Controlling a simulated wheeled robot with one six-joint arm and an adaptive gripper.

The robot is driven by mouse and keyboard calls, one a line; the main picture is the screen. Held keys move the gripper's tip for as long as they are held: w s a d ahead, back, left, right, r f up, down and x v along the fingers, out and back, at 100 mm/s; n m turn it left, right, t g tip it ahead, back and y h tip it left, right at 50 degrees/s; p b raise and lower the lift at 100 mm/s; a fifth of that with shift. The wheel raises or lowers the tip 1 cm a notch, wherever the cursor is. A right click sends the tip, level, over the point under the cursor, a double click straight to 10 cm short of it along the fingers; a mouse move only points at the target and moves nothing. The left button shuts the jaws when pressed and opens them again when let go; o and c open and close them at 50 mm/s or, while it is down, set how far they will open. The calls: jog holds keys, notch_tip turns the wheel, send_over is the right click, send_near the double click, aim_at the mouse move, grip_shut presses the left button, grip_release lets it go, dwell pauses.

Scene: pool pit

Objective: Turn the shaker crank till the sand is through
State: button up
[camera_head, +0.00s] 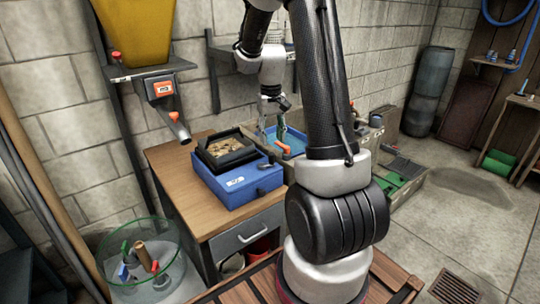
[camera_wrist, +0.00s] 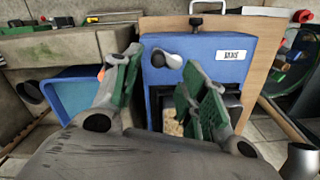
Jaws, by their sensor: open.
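The blue shaker box (camera_head: 235,185) stands on the wooden bench. A black sieve tray (camera_head: 212,163) sits on it with tan sand (camera_head: 226,147) inside. In the wrist view the blue box (camera_wrist: 215,50) carries a white label, and its dark crank (camera_wrist: 158,58) ends in a pale knob (camera_wrist: 174,61). My gripper (camera_head: 271,130) hangs near the crank side of the box. In the wrist view its green-padded fingers (camera_wrist: 162,68) are spread wide, and the crank shows between them. I cannot tell how far the crank is from the fingertips. The fingers partly hide the tray and sand.
A light-blue bin (camera_head: 293,141) lies beside the box, behind my arm. A yellow hopper (camera_head: 135,30) with a spout hangs at upper left. A glass tub (camera_head: 140,262) of tools stands at lower left. The wooden bench (camera_head: 180,160) has some bare top at left.

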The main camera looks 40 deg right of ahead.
aim_at(271, 153)
jog(key=m, duration=0.6)
jog(key=shift+f+m, duration=0.15)
jog(key=shift+m, duration=0.25)
jog(key=m, duration=0.3)
jog(key=shift+w, duration=0.1)
jog(key=m, duration=0.4)
jog(key=shift+w+d+m, duration=0.1)
jog(key=shift+w+m, duration=0.05)
jog(key=shift+m, duration=0.15)
jog(key=shift+f, duration=0.25)
notch_tip(271, 153, down, 7)
jog(key=shift+f, duration=0.2)
grip_shut()
